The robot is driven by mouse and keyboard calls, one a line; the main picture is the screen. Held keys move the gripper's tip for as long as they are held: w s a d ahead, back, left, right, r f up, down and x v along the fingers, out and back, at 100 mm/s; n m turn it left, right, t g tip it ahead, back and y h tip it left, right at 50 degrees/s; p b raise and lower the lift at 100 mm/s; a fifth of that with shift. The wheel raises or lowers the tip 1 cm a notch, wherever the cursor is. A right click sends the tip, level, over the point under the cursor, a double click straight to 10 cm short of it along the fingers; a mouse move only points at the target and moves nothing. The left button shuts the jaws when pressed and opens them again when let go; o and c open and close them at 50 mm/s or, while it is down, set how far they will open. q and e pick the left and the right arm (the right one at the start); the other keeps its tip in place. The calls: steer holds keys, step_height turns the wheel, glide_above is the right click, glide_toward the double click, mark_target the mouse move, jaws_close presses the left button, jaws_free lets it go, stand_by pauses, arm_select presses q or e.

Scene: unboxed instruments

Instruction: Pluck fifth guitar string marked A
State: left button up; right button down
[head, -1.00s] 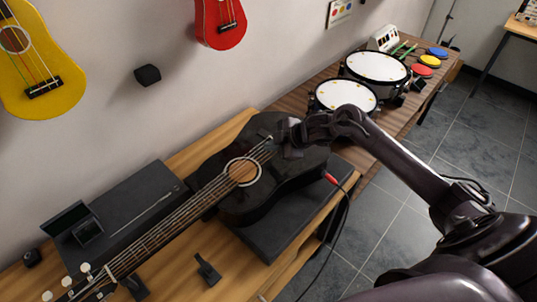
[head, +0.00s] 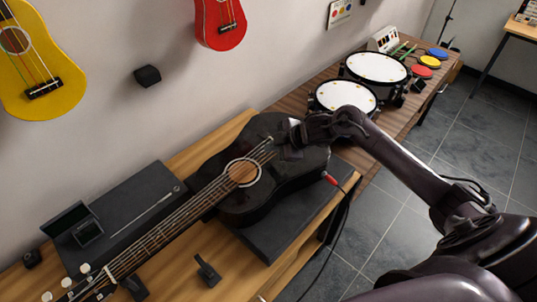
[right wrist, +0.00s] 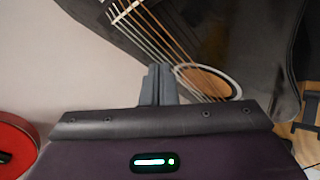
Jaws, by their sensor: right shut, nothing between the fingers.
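A black acoustic guitar (head: 290,180) lies on its back on a dark base on the wooden table, neck toward the lower left. Its strings (head: 190,211) run from the pegs over the round sound hole (head: 243,172) to the bridge. My right gripper (head: 284,148) is over the guitar body beside the bridge end of the strings. In the right wrist view its fingers (right wrist: 160,72) are together and empty, their tips close to the strings (right wrist: 150,32) by the sound hole rim (right wrist: 232,92). I cannot tell whether they touch, and no string letter is readable. My left gripper is out of view.
A black case (head: 125,215) lies on the table behind the neck, with a thin rod on it. A cable with a red plug (head: 331,180) reaches the guitar's right side. Drums (head: 345,96) stand on the bench beyond. Yellow and red instruments hang on the wall.

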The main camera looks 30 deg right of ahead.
stand_by(0.7)
steer(key=shift+f, duration=0.4)
steer(key=shift+f+b, duration=0.3)
steer(key=shift+b, duration=0.05)
stand_by(0.4)
steer(key=shift+r, duration=0.1)
steer(key=shift+r+p, duration=0.65)
steer(key=shift+p, duration=0.1)
step_height(320, 180, up, 5)
steer(key=p, duration=0.4)
steer(key=shift+p, duration=0.35)
